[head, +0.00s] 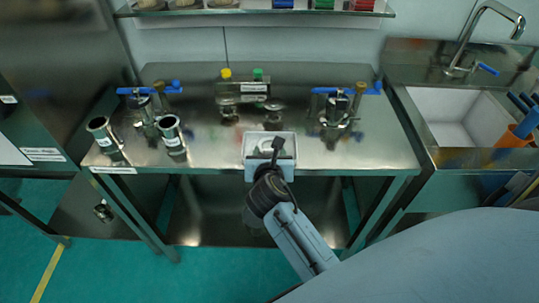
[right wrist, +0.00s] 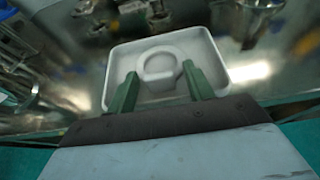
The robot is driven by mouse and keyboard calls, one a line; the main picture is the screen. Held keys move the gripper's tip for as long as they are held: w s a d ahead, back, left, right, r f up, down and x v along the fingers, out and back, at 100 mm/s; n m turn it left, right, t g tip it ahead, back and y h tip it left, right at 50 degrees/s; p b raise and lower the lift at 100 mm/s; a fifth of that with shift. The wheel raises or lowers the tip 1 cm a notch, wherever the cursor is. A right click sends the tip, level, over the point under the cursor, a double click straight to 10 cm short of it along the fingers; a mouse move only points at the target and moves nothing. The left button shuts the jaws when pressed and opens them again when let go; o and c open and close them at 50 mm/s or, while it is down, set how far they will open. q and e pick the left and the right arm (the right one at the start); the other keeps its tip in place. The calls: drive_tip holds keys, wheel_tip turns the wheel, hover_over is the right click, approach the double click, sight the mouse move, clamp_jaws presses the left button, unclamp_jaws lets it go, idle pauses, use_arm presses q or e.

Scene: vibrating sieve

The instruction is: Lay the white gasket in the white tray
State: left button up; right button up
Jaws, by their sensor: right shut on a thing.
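The white tray (head: 245,152) sits at the front edge of the steel table, near its middle. It also shows in the right wrist view (right wrist: 113,70), with its whole far rim visible. The white gasket (right wrist: 160,62), a ring, shows over the tray's floor. My right gripper (right wrist: 160,86) is shut on the gasket, its two green fingers on either side of the ring. In the head view my right gripper (head: 272,150) is over the tray and covers part of it. Whether the gasket touches the tray floor I cannot tell. My left gripper is not in view.
Two metal cups (head: 173,135) (head: 102,134) stand on the table at left. Clamp-like fittings with blue handles (head: 339,106) stand further back on both sides. Yellow- and green-capped items (head: 226,74) are at the back. A sink (head: 465,118) is at right. Table beside the tray is clear.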

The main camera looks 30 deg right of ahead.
drive_tip(key=shift+s+a+f, duration=0.1)
drive_tip(key=shift+s+f, duration=0.1)
drive_tip(key=shift+f, duration=0.5)
drive_tip(key=o, duration=1)
drive_tip(key=shift+f, duration=0.15)
drive_tip(key=shift+w+r, duration=0.1)
drive_tip(key=shift+r, duration=0.3)
drive_tip(key=v, duration=0.4)
drive_tip(key=p+v, duration=0.1)
drive_tip(key=v, duration=0.3)
drive_tip(key=r+p+v, duration=0.1)
drive_tip(key=v, duration=0.3)
